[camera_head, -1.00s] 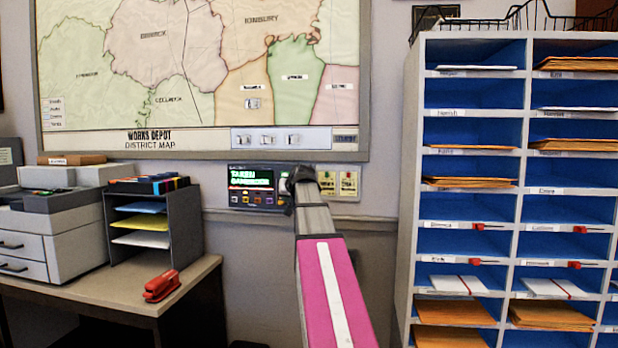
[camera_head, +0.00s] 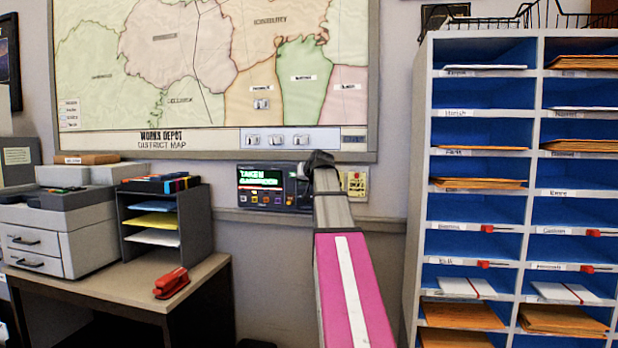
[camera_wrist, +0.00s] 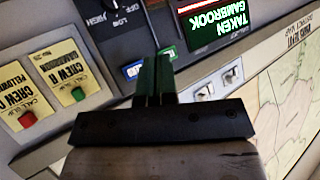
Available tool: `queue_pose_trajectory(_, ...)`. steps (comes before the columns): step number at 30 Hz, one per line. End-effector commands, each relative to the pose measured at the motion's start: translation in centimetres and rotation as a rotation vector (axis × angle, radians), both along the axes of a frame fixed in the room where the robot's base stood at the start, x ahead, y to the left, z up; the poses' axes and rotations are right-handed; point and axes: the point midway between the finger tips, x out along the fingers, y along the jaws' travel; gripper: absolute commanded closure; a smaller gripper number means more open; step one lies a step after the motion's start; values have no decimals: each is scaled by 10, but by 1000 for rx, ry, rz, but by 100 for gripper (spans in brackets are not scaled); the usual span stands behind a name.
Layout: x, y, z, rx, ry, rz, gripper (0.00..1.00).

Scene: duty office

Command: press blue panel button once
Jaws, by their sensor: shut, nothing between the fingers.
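The dark control panel (camera_head: 272,186) is on the wall below the map, with its screen lit with green text. In the wrist view its screen (camera_wrist: 212,22) reads "TAKEN GAMBROOK", tilted and upside down. A small blue square, seemingly the blue button (camera_wrist: 134,70), and a green square (camera_wrist: 167,53) sit along the panel's edge. My gripper (camera_wrist: 157,62) is shut and empty, its fingertips in front of the panel edge between these squares. I cannot tell whether they touch it. In the head view my gripper (camera_head: 318,162) overlaps the panel's right end.
Yellow call-up cards with a red button (camera_wrist: 28,121) and a green button (camera_wrist: 79,95) are beside the panel. A pigeonhole rack (camera_head: 421,200) stands at right. A desk (camera_head: 130,290) at left holds a printer (camera_head: 60,225), file trays (camera_head: 195,225) and a red stapler (camera_head: 171,283).

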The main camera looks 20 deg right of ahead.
Motion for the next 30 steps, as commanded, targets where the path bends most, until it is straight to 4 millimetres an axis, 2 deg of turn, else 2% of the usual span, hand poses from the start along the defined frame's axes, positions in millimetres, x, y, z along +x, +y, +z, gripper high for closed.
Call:
queue_pose_trajectory(18,60,-40,1,0,0,0,100)
queue_pose_trajectory(30,65,-44,0,0,0,0,100)
